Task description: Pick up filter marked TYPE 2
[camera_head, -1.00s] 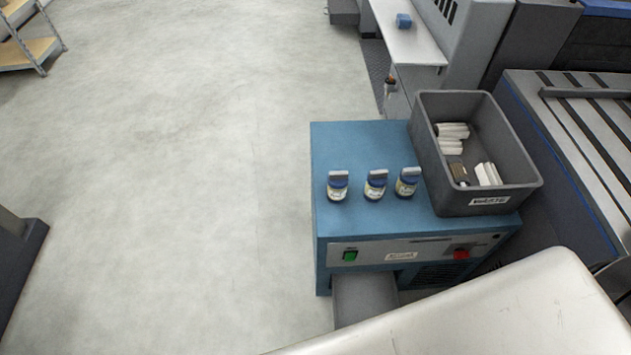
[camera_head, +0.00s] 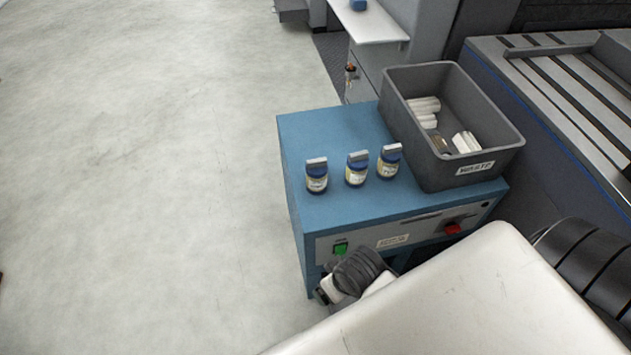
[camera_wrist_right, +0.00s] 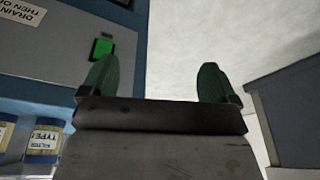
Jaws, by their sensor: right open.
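Another filter is cut off at the left edge. My right gripper (camera_wrist_right: 158,85) is open and empty, its green fingertips apart before the cabinet's front. My left gripper is not in view.
A grey waste bin (camera_head: 497,168) with white pieces inside stands on the cabinet, right of the filters. The cabinet front has a green switch (camera_head: 341,248) and a red knob (camera_head: 453,229). Open floor (camera_head: 140,180) lies left.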

